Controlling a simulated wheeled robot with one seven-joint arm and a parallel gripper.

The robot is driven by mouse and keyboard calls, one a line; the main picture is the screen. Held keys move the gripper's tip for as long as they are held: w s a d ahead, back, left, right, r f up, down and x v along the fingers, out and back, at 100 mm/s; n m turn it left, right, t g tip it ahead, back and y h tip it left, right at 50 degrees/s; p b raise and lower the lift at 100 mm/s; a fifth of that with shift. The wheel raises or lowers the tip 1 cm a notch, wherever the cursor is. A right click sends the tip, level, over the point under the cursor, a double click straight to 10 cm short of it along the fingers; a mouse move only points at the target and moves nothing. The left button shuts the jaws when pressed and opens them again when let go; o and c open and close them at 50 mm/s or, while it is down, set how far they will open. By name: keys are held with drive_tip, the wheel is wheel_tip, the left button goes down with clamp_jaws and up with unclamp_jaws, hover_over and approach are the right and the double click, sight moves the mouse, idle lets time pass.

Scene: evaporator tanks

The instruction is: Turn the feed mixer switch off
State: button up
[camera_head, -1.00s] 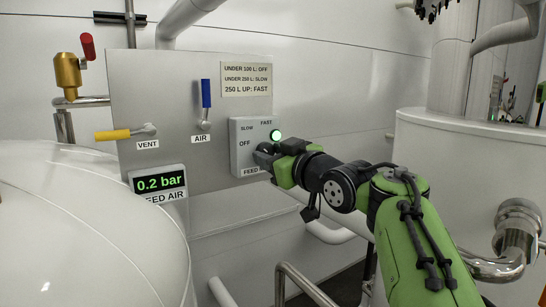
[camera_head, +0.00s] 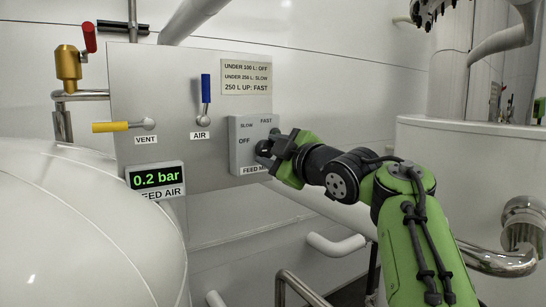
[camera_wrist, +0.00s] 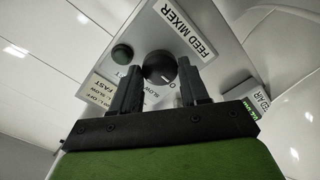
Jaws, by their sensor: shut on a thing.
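The feed mixer switch is a black round knob (camera_wrist: 160,68) on a grey box (camera_head: 240,150) labelled SLOW, FAST and OFF. In the wrist view, a white mark on the knob points toward the label starting with O, which is partly hidden. My gripper (camera_head: 270,150) is at the box, and in the wrist view its two fingers (camera_wrist: 158,82) stand on either side of the knob, shut on it. The round green lamp (camera_wrist: 122,53) beside the knob looks dark. In the head view my gripper covers part of the box and its FEED MIXER label.
Left of the switch box are a blue AIR lever (camera_head: 206,90), upright, and a yellow VENT lever (camera_head: 115,127), sideways. A display (camera_head: 156,179) reads 0.2 bar. A white tank (camera_head: 80,220) fills the lower left. A sign (camera_head: 246,77) lists speeds by volume.

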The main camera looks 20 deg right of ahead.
drive_tip(key=shift+n, duration=0.3)
drive_tip(key=o, duration=1)
drive_tip(key=shift+w, duration=0.1)
drive_tip(key=shift+o, duration=0.2)
drive_tip(key=b+v, duration=0.2)
drive_tip(key=v, duration=1.4)
